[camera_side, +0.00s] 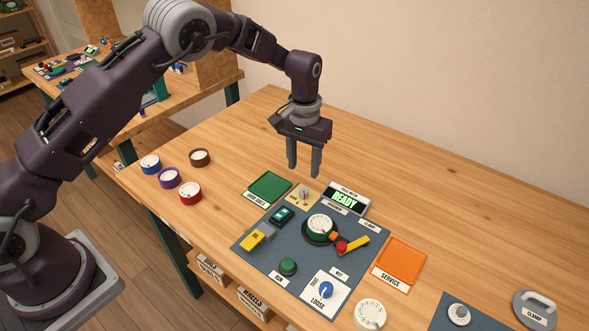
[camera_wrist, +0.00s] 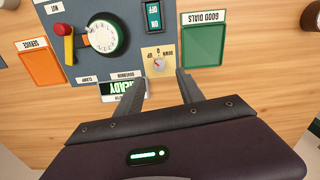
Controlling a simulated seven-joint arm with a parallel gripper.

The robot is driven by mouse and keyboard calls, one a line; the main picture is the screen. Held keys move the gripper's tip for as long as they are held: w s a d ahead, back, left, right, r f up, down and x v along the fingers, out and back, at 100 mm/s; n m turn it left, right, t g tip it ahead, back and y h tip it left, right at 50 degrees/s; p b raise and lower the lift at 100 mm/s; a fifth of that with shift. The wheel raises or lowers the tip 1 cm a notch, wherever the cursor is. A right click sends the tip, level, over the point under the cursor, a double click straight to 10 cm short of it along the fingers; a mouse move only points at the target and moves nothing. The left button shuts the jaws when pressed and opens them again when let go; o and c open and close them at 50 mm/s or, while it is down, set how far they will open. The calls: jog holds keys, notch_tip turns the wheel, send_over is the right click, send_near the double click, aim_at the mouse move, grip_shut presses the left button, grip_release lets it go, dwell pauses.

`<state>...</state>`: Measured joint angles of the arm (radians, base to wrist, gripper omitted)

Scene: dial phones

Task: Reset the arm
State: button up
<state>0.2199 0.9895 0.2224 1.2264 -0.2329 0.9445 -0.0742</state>
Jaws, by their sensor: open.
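My gripper (camera_side: 304,170) is open and empty, pointing down above the wooden table behind the grey-blue panel. In the wrist view its two fingers (camera_wrist: 158,88) are apart with nothing between them. A display (camera_side: 346,199) reads READY.
A green tray (camera_side: 268,187) and an orange service tray (camera_side: 400,263) flank the panel. Blue (camera_side: 150,164), purple (camera_side: 168,177), red (camera_side: 190,193) and brown (camera_side: 200,158) round pieces lie at the left. A white dial (camera_side: 369,314) sits at the front. The table's back right is clear.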

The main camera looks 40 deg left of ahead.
jog(key=s+a+r+t, duration=0.1)
jog(key=s+r, duration=0.3)
jog(key=r, duration=0.3)
jog(key=s+a+r+t+h, duration=0.1)
jog(key=s+r, duration=0.4)
jog(key=r, duration=0.3)
jog(key=s+a+r+t, duration=0.1)
jog(key=s+r, duration=0.3)
jog(key=r, duration=0.3)
jog(key=s+a+r+m+t+y, duration=0.1)
jog(key=s+a+t, duration=0.1)
jog(key=s, duration=2.1)
jog(key=shift+a+r+t, duration=0.15)
jog(key=shift+a+t, duration=0.15)
jog(key=shift+a, duration=0.1)
jog(key=shift+c, duration=0.3)
